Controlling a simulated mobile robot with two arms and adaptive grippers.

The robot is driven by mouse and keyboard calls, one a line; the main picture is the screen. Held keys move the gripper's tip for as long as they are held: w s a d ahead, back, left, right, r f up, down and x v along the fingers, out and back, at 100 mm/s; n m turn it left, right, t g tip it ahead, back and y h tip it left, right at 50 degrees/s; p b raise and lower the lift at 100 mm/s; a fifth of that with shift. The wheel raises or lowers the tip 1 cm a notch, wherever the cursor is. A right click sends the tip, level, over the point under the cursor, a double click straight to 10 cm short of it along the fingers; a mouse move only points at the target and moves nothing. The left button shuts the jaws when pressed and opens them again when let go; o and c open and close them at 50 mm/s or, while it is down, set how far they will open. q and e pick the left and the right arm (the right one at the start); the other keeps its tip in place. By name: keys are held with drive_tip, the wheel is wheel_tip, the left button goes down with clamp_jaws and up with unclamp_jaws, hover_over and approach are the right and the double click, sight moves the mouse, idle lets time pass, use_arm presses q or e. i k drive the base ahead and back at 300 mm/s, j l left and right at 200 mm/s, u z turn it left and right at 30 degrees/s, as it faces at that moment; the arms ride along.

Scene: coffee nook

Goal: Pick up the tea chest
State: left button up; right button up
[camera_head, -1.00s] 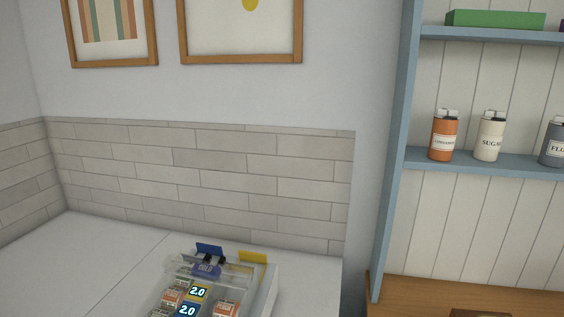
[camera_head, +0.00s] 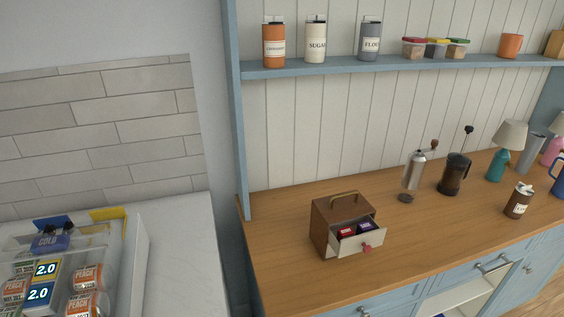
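The tea chest (camera_head: 322,228) is a small brown wooden box with a brass handle (camera_head: 344,196) arched over its top. It stands upright on the wooden counter, near its left end. Its pale front drawer (camera_head: 362,243) is pulled out and has a red knob. A red packet and a purple packet show inside the drawer. Neither of my grippers is in view.
A coffee grinder (camera_head: 413,175), a dark French press (camera_head: 454,174) and a brown jar (camera_head: 518,201) stand to the right on the wooden counter (camera_head: 285,271). A clear bin (camera_head: 98,222) of labelled goods sits on the white surface at left. A shelf (camera_head: 400,62) with canisters runs above.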

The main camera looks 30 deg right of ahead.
sight(327, 210)
drive_tip(key=z, duration=1.35)
drive_tip(key=i+l+u, duration=0.15)
drive_tip(key=l+u, duration=0.15)
drive_tip(key=i+l, duration=0.05)
drive_tip(key=l, duration=0.05)
